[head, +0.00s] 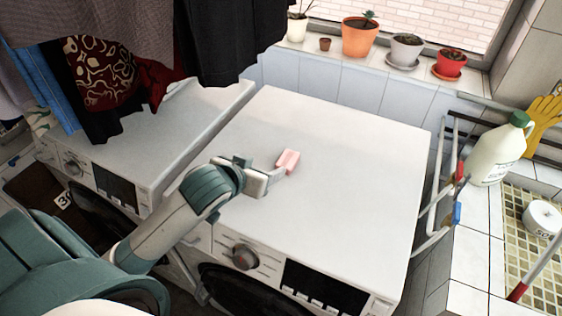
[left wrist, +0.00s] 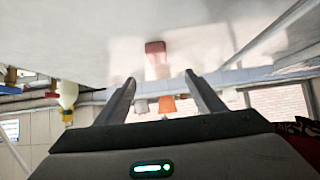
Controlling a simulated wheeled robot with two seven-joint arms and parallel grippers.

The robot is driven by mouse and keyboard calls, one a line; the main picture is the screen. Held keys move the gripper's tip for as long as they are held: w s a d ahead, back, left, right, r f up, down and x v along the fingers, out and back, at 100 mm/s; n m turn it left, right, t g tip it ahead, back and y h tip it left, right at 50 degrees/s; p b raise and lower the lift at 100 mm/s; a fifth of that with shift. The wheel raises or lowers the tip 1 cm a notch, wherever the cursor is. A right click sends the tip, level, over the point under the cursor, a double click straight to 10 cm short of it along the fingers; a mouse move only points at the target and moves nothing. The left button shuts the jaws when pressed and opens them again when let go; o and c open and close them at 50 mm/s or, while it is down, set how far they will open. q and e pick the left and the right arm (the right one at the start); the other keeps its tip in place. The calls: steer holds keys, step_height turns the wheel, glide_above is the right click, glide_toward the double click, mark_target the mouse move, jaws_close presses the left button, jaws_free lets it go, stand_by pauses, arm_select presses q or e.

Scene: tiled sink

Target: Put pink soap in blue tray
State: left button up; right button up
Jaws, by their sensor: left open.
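The pink soap (head: 288,161) is a small block on the white top of the right-hand washing machine (head: 350,150). My left gripper (head: 278,175) reaches in from the left, low over that top, with its fingers pointing at the soap. In the left wrist view the soap (left wrist: 156,48) lies just beyond the two spread fingertips (left wrist: 159,76), roughly centred between them. The gripper is open and empty; the soap appears outside the fingers. I cannot make out a blue tray in either view. My right gripper is not in view.
A second machine (head: 150,140) stands left, under hanging clothes (head: 130,60). Potted plants (head: 361,36) line the back ledge. At right are a drying rack (head: 440,190), a white bottle (head: 498,150) and a tiled sink (head: 525,240). The machine top around the soap is clear.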

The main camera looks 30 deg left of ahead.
arm_select(q)
glide_toward(287, 159)
steer(key=x, duration=0.4)
steer(key=shift+w+a+r+b, duration=0.1)
steer(key=shift+w+a+b, duration=0.05)
steer(key=shift+w+b, duration=0.15)
steer(key=shift+w+f, duration=0.25)
steer(key=shift+f, duration=0.05)
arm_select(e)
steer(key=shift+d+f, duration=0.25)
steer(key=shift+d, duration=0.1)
arm_select(q)
steer(key=shift+w, duration=0.1)
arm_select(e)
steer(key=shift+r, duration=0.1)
arm_select(q)
steer(key=shift+p+x, duration=0.85)
steer(key=shift+p, duration=0.1)
steer(key=shift+p+x, duration=0.45)
steer(key=shift+x, duration=0.55)
steer(key=shift+w+f, duration=0.5)
steer(key=shift+f, duration=0.05)
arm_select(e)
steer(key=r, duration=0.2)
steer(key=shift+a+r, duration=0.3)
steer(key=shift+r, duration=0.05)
